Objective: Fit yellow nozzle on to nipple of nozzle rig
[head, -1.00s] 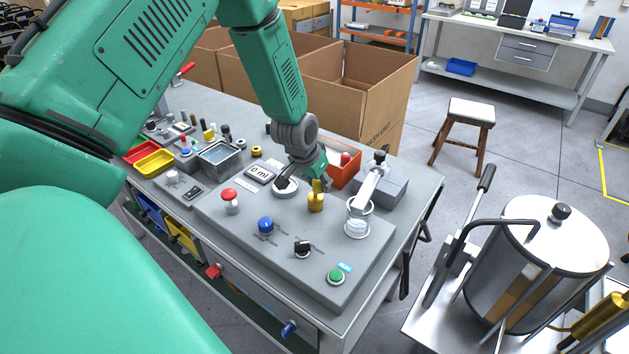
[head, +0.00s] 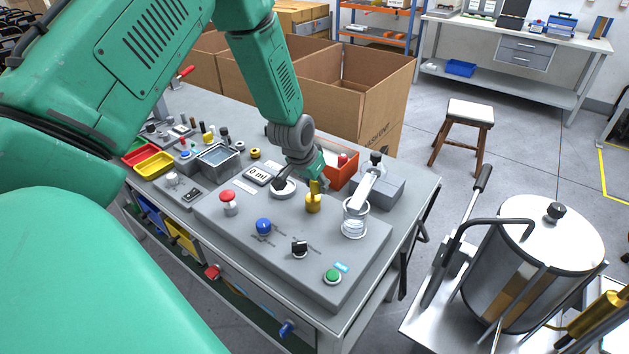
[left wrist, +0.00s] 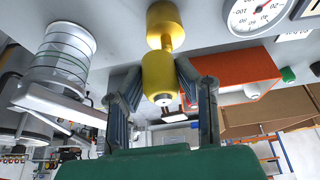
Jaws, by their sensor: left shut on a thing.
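My left gripper (head: 312,180) reaches down over the grey panel and is shut on the yellow nozzle (left wrist: 160,78), with a finger on either side of it in the left wrist view. The nozzle (head: 315,187) stands about upright above the yellow nozzle rig (head: 313,204). In the left wrist view the rig's wider yellow body (left wrist: 163,18) lines up with the nozzle, with a narrow yellow neck between them. I cannot tell how far the nozzle sits on the nipple. My right gripper is not in view.
A clear ribbed cylinder (head: 354,218) with a white arm stands right of the rig. A round gauge (head: 283,188) and an orange bin (head: 342,165) are close by. Red (head: 228,197), blue (head: 264,227) and green (head: 332,276) controls sit on the panel.

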